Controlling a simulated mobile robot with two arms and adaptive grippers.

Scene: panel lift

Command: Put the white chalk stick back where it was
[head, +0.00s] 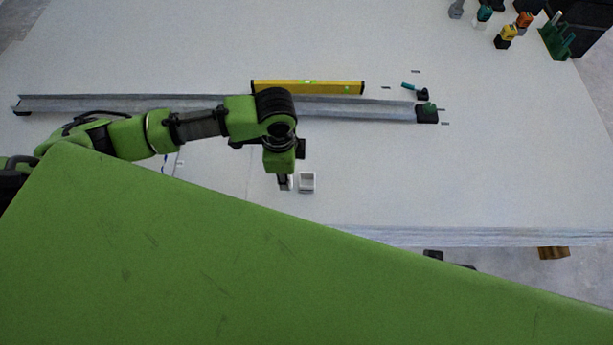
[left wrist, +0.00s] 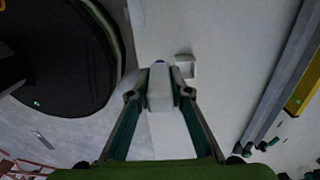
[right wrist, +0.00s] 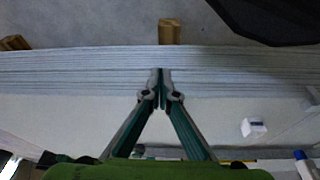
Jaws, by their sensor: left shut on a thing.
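The white chalk stick (left wrist: 160,88) is a pale block-like stick with a blue spot at its far end, between the fingers of my left gripper (left wrist: 160,96).
A long metal stud (head: 360,106) and a yellow level (head: 310,87) lie across the board stack (head: 480,180). Drills and bottles stand at the upper right. Board right of the holder is clear.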

